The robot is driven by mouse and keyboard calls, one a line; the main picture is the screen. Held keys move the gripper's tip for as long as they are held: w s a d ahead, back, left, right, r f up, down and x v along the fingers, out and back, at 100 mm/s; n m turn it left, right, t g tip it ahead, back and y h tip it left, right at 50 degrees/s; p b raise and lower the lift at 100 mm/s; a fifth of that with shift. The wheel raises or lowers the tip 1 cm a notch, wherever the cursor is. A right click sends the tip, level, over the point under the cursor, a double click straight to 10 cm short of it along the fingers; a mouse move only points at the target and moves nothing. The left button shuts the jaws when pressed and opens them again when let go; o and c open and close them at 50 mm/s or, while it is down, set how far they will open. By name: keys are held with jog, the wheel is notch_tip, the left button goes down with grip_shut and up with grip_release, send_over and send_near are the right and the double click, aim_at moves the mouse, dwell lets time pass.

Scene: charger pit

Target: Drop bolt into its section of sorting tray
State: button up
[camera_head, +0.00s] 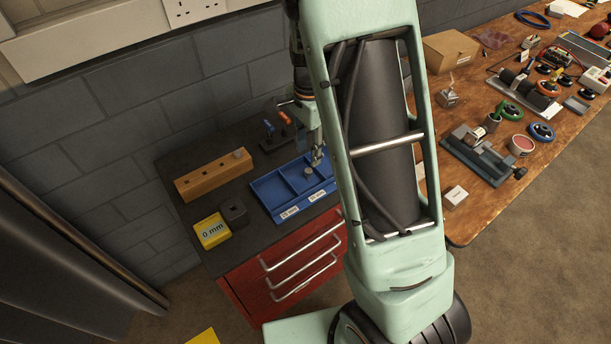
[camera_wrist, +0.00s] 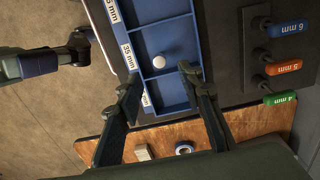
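The blue sorting tray (camera_head: 262,187) lies on the dark cabinet top and shows from above in the wrist view (camera_wrist: 165,31). A pale round-headed piece, seemingly the bolt (camera_wrist: 159,61), is in its middle compartment, beside the "35 mm" label (camera_wrist: 128,57). In the head view the bolt (camera_head: 308,171) is a small grey spot just below my gripper (camera_head: 317,158). In the wrist view my gripper (camera_wrist: 160,80) is open, its fingers apart over the tray with the bolt showing between them. I see no contact. The bolt's shank is hidden beneath its head.
Behind the tray stands a rack of blue, orange and green-handled tools (camera_wrist: 281,68). Left of it are a wooden block (camera_head: 212,175), a dark block (camera_head: 233,212) and a yellow "0 mm" gauge (camera_head: 212,231). A cluttered wooden bench (camera_head: 480,207) stands to the right.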

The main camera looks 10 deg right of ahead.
notch_tip(320, 180, up, 6)
dwell(0.5)
